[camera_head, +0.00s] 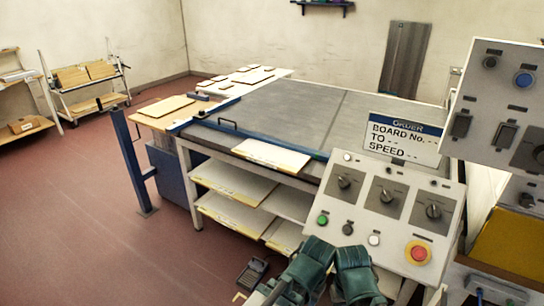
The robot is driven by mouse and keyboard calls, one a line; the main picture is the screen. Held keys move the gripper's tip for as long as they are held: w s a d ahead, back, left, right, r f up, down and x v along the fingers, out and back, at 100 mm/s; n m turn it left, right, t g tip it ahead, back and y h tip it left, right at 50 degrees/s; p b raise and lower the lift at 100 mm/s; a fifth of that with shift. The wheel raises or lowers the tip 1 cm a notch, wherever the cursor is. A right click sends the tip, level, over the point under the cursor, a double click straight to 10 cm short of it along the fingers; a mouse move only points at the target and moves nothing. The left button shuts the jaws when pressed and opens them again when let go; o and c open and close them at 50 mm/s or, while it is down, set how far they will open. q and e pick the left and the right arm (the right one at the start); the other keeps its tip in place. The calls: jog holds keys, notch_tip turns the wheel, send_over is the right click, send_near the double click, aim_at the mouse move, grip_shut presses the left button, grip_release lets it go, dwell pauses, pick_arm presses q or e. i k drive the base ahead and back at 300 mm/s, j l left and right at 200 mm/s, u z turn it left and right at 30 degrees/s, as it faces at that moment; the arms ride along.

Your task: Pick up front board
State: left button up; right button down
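A pale, flat board (272,154) lies at the front edge of the large grey table top (290,108), beside the blue edge rail. More pale boards rest on the shelves below, including an upper-shelf board (232,180) and a lower-shelf board (235,215). Which one the task calls the front board is not marked.
A control panel (388,200) with knobs and a red button stands right of the table, under a sign (402,137). A blue post (132,160) stands left of the table. A trolley (85,80) is at the back left. The red floor at left is clear.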

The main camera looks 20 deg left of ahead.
aim_at(291, 162)
jog(key=i+j, duration=0.4)
jog(key=j, duration=0.15)
jog(key=i+j, duration=0.35)
jog(key=j, duration=0.2)
jog(key=i+j+u, duration=0.1)
jog(key=i+j, duration=0.3)
jog(key=j, duration=0.15)
